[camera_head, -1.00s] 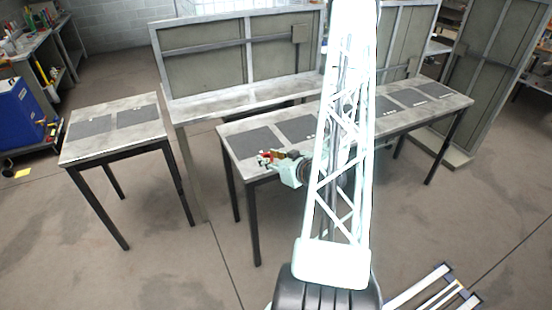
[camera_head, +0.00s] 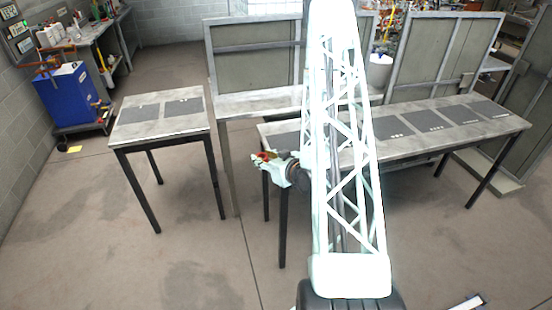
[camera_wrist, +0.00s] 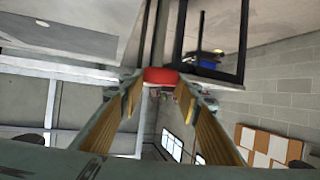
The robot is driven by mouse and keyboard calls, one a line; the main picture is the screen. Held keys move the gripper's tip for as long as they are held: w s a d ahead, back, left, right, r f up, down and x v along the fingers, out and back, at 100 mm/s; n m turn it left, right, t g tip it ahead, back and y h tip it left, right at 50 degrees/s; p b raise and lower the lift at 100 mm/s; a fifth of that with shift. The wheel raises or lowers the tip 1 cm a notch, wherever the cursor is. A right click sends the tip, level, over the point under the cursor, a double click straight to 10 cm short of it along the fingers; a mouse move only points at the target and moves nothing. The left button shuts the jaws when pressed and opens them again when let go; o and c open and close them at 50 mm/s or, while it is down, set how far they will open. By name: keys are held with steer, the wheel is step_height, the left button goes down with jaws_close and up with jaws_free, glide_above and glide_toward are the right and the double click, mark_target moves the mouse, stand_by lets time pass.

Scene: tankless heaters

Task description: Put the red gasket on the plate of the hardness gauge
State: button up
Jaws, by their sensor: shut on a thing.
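My gripper (camera_head: 268,159) is left of my column in the head view, just off the left end of the long table. It is shut on the red gasket (camera_wrist: 160,76), which sits between the fingertips in the wrist view. The gasket shows only as a small red patch in the head view (camera_head: 262,156). I cannot make out the hardness gauge or its plate in either view. My column hides part of the long table.
A small table (camera_head: 190,122) with two dark mats stands at the left, its top clear. The long table (camera_head: 500,120) carries several dark mats. A blue cabinet (camera_head: 68,97) stands by the far left wall. Open floor lies between the tables and in front.

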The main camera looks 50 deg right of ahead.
steer(key=w+a+r+n+y, duration=0.1)
steer(key=w+a, duration=0.6)
steer(key=a, duration=0.7)
steer(key=w+a+r+n+y, duration=0.1)
steer(key=w+a, duration=0.7)
steer(key=a, duration=0.7)
steer(key=w+a+r+n+y, duration=0.1)
steer(key=w+a, duration=0.7)
steer(key=a, duration=0.7)
steer(key=shift+t+y, duration=0.3)
steer(key=shift+y, duration=0.1)
steer(key=shift+r, duration=0.1)
